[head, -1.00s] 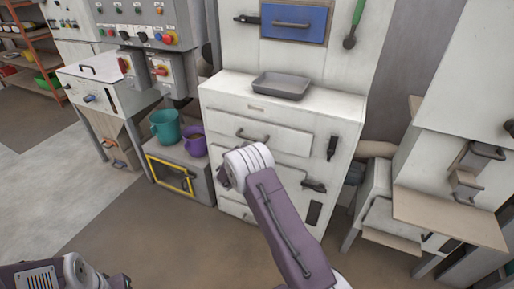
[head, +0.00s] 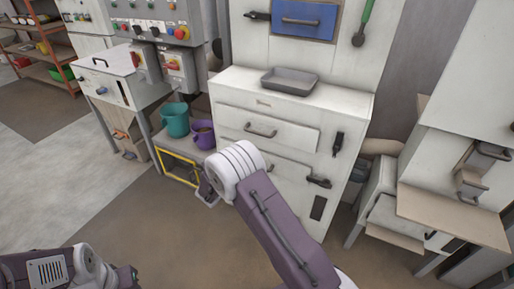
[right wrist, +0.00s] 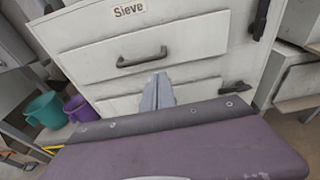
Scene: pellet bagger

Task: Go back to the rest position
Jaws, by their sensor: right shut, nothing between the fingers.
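My right arm (head: 270,215) reaches up from the bottom of the head view, in front of the white sieve cabinet (head: 262,105). In the right wrist view my right gripper (right wrist: 157,92) is shut and empty. Its fingertips show before the cabinet's lower drawer, below the upper drawer's handle (right wrist: 142,57); I see no contact. In the head view the right gripper is mostly hidden behind its arm. My left arm (head: 65,270) is low at the bottom left, and its gripper does not show.
A grey tray (head: 289,81) lies on the cabinet top. A teal bucket (head: 175,120) and a purple bucket (head: 202,134) stand left of the cabinet. A machine with a beige shelf (head: 452,218) stands at the right. The floor (head: 130,220) at the left is clear.

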